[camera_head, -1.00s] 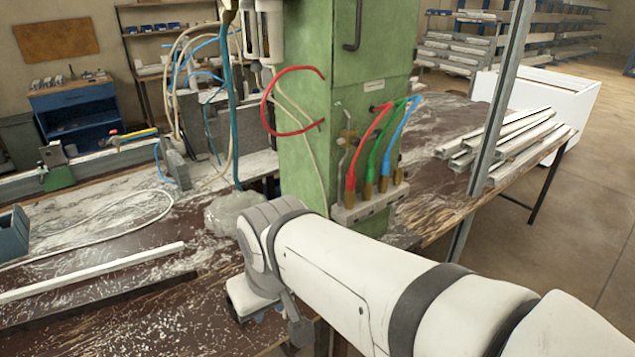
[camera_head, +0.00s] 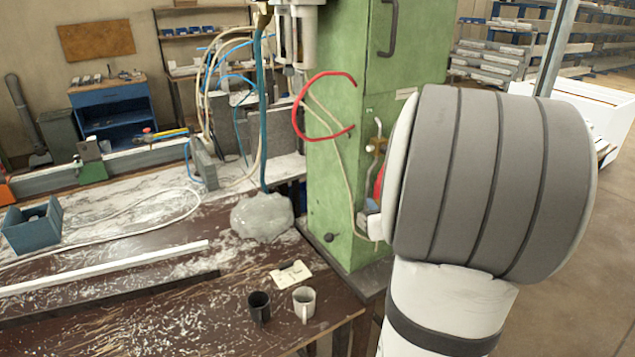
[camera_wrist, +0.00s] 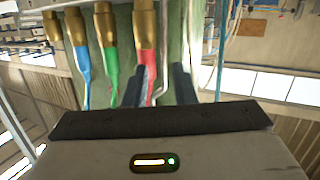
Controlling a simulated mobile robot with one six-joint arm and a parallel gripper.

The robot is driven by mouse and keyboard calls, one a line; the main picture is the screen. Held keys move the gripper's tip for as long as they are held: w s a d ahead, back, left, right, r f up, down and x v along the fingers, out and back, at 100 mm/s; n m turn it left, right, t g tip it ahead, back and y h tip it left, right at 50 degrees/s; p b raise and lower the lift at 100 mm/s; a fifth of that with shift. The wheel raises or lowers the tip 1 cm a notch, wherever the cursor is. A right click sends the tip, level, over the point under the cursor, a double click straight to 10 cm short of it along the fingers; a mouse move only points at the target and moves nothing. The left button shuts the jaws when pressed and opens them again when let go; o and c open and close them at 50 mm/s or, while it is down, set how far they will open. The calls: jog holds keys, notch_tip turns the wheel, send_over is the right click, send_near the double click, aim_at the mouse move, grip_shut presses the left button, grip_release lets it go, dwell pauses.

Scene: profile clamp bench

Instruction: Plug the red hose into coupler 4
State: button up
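In the wrist view the red hose (camera_wrist: 147,62) runs from a brass coupler (camera_wrist: 145,25) toward the gap between my fingers, close to the left finger. My gripper (camera_wrist: 158,88) is open, with a clear gap between its dark fingers; I see no grip on the hose. A green hose (camera_wrist: 111,65) and a blue hose (camera_wrist: 83,65) run from the brass couplers to the left. Another brass coupler (camera_wrist: 52,26) stands at the far left. No coupler numbers are readable. In the head view my arm hides most of the hoses and couplers; only a sliver of red shows beside it.
A green column (camera_head: 335,190) stands beside my arm, with a red loop (camera_head: 300,110) on its face. A black mug (camera_head: 259,306), a white mug (camera_head: 304,302) and a clear lump (camera_head: 262,216) stand on the bench. A white bar (camera_head: 110,268) lies at the left.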

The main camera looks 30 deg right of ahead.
aim_at(374, 165)
jog(key=w+d, duration=0.1)
jog(key=w, duration=0.1)
jog(key=w+d+t+p, duration=0.2)
jog(key=w, duration=0.1)
jog(key=shift+w+d+r+y, duration=0.3)
jog(key=shift+w+d, duration=0.05)
dwell(0.3)
jog(key=shift+c, duration=0.2)
grip_shut()
jog(key=shift+r+p, duration=0.5)
jog(key=shift+r, duration=0.25)
dwell(1.1)
jog(key=shift+r+p, duration=0.7)
jog(key=shift+r, duration=0.55)
